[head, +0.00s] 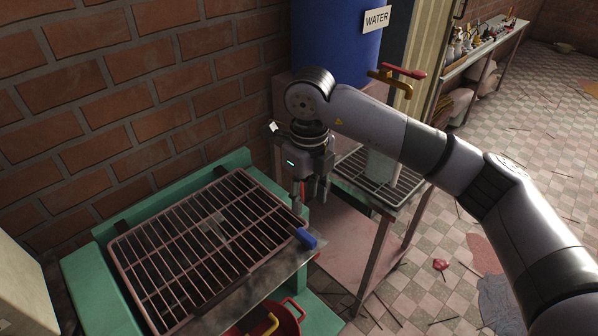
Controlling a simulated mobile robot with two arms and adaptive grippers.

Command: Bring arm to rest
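My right arm comes in from the lower right and bends down at its wrist. My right gripper (312,197) points downward beside the right end of the wire rack (190,243), above the gap between the green bench (85,270) and the small metal stand (378,235). Its fingers look apart, and I see nothing between them. A small blue piece (306,238) sits at the rack's right corner, just below the fingers. My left arm and gripper are out of view.
A blue water barrel (335,45) with a red-handled tap (400,72) stands behind my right arm. A brick wall (130,90) bounds the left. A red container (285,318) is under the bench edge. Thin sticks litter the tiled floor. A cluttered table (490,45) is far right.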

